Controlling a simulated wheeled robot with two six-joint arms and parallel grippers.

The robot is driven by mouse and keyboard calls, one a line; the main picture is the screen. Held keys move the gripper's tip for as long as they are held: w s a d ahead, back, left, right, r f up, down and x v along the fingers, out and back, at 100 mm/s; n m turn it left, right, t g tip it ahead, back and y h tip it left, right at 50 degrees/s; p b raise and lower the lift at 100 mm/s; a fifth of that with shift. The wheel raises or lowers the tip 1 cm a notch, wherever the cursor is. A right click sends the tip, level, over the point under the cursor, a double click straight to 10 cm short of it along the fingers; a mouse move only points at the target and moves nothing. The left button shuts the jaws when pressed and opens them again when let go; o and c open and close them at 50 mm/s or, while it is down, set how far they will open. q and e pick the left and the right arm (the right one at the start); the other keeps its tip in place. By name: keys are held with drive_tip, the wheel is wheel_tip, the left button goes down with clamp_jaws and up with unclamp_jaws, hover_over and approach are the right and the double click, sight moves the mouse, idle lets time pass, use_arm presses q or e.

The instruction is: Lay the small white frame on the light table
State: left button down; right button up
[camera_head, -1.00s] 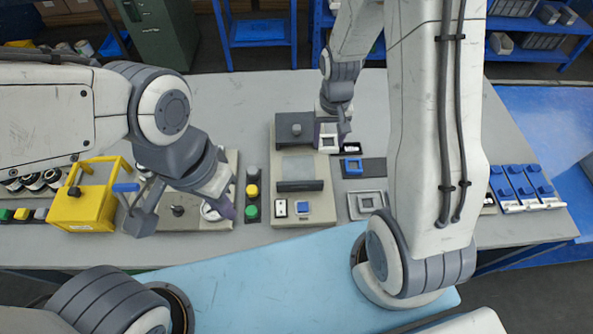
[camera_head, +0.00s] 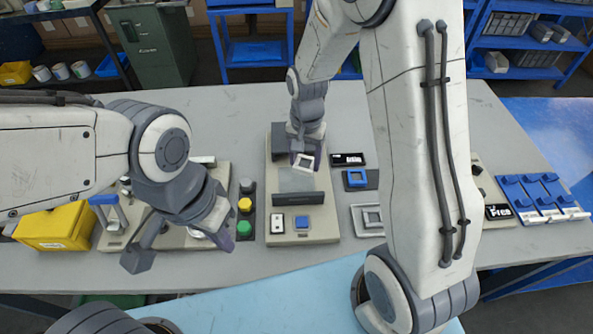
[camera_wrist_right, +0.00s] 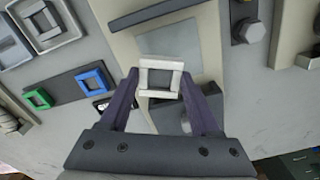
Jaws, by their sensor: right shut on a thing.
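My right gripper (camera_head: 304,154) is shut on the small white frame (camera_head: 303,169), a square ring. In the right wrist view the frame (camera_wrist_right: 160,62) sits between the purple fingertips (camera_wrist_right: 160,79). The light table (camera_head: 290,184) is a pale grey panel set in a beige base. The frame is over the panel's far edge in the head view; the panel (camera_wrist_right: 172,38) shows just beyond the frame in the wrist view. I cannot tell the gap between them. My left gripper (camera_head: 183,250) is open and empty over the left bench.
A dark bar (camera_head: 297,198) crosses the base in front of the panel. A blue frame (camera_head: 356,178) and a grey square frame (camera_head: 370,217) lie to the right. Coloured buttons (camera_head: 245,205) stand to the left. A yellow box (camera_head: 52,228) is far left.

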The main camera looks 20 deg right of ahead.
sight(296, 180)
drive_tip(key=shift+w+a+f, duration=0.1)
drive_tip(key=shift+a+f, duration=0.2)
drive_tip(key=shift+a, duration=0.2)
drive_tip(key=shift+w+a+f, duration=0.1)
drive_tip(key=shift+a+f, duration=0.15)
drive_tip(key=shift+a, duration=0.2)
drive_tip(key=shift+f, duration=2.1)
drive_tip(key=shift+f, duration=0.2)
drive_tip(key=o, duration=1.3)
drive_tip(key=shift+r, duration=0.1)
drive_tip(key=shift+r, duration=0.1)
